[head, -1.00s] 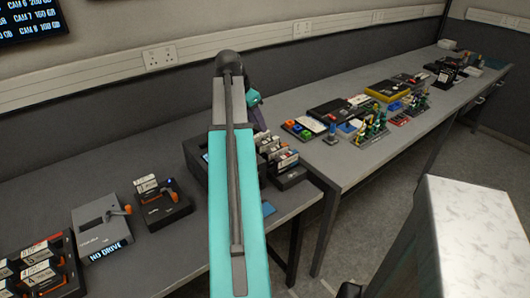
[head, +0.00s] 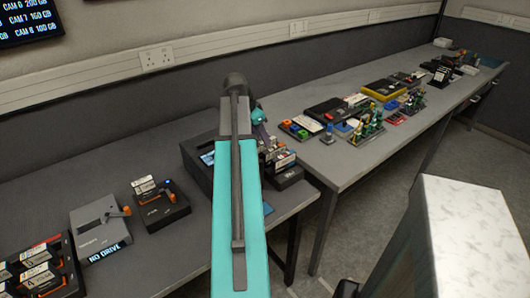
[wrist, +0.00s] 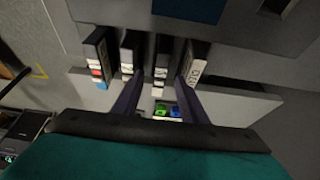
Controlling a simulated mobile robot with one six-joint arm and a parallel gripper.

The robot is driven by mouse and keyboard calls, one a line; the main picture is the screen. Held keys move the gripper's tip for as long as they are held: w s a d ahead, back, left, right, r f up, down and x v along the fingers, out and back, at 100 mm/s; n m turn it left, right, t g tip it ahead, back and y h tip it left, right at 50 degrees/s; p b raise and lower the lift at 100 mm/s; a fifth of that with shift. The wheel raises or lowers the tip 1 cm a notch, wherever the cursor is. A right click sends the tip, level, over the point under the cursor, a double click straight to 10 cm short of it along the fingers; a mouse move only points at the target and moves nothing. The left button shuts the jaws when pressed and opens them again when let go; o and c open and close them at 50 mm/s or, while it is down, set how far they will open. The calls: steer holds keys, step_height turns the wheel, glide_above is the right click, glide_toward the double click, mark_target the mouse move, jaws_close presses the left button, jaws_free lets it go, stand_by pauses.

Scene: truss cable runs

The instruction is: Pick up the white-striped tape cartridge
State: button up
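In the wrist view my gripper (wrist: 159,80) is open, its two dark fingers pointing at a row of upright tape cartridges in a grey holder (wrist: 240,95). A dark cartridge with white bands (wrist: 161,74) stands between the fingers; I cannot tell whether they touch it. Another cartridge with pale bands (wrist: 127,58) is left of it, by the left finger. A cartridge with red and blue marks (wrist: 97,62) is at the far left, and one with a lettered white label (wrist: 195,70) is by the right finger. In the head view my arm hides most of the row and the fingers.
In the head view a dark box with a screen (head: 200,165) stands left of my arm. A grey drive unit (head: 101,228) and a small dark dock (head: 160,205) are farther left. The right bench carries tapes and coloured parts (head: 360,125). A pale-topped block (head: 470,225) is at front right.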

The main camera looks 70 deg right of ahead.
steer(key=shift+d+f, duration=0.15)
steer(key=shift+f, duration=0.25)
steer(key=shift+f, duration=0.1)
steer(key=shift+p+x, duration=0.7)
steer(key=shift+x, duration=1.8)
steer(key=shift+c, duration=0.3)
jaws_close()
